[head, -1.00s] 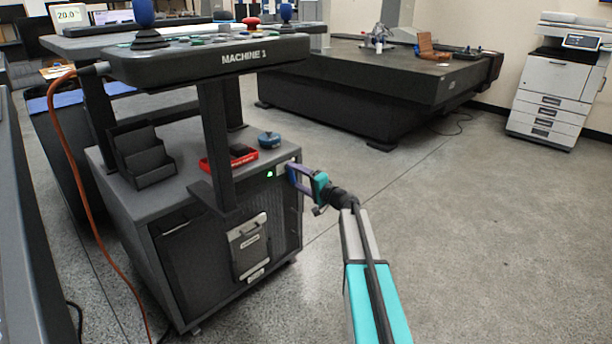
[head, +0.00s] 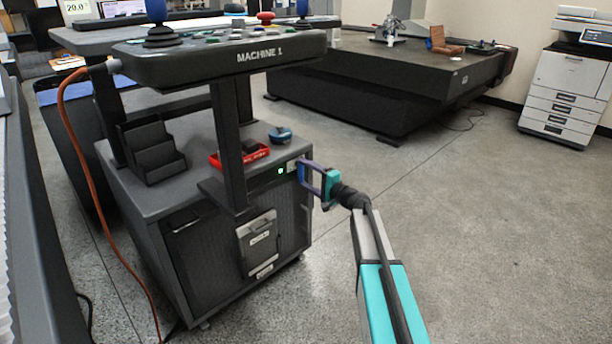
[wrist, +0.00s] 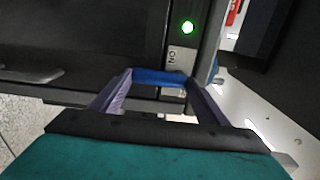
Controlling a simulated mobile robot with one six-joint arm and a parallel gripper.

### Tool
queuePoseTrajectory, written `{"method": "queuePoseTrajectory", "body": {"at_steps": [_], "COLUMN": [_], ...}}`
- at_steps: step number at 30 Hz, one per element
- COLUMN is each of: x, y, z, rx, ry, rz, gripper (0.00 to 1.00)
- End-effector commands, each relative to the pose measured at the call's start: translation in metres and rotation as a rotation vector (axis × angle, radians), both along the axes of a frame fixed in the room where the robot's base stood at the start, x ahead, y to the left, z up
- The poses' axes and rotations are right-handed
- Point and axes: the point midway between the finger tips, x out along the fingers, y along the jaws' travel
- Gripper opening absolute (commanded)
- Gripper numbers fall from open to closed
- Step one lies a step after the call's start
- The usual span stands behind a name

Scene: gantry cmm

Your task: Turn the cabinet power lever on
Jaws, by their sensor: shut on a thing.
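The cabinet (head: 180,265) stands left of centre in the head view, under the "MACHINE 1" console. My gripper (head: 306,175) reaches its upper right front corner. In the wrist view my gripper (wrist: 160,82) has its two purple fingers on either side of a blue bar, which I take to be the power lever (wrist: 160,77), and is shut on it. A plate marked "ON" (wrist: 180,57) lies just beyond the lever. A green light (wrist: 187,27) glows above the plate; the green light (head: 281,171) also shows in the head view. The lever's mount is partly hidden.
A red tray (head: 236,156) and a blue-topped knob (head: 281,134) sit on the cabinet top. A clipboard-like panel (head: 258,243) is on its front. An orange cable (head: 85,165) hangs at left. Open floor (head: 480,230) lies to the right.

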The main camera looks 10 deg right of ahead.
Motion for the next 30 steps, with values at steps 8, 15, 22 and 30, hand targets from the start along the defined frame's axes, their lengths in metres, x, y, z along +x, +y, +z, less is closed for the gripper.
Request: {"method": "queuePoseTrajectory", "body": {"at_steps": [8,15,22,30], "x": [0.000,0.000,-0.005,-0.028], "y": [0.000,0.003,0.001,-0.012], "z": [-0.001,-0.001,0.000,0.001], "rx": [0.005,0.003,0.003,0.003], "ry": [0.004,0.003,0.003,0.003], "rz": [-0.005,0.000,0.000,-0.001], "gripper": [0.86,0.86,0.86,0.86]}}
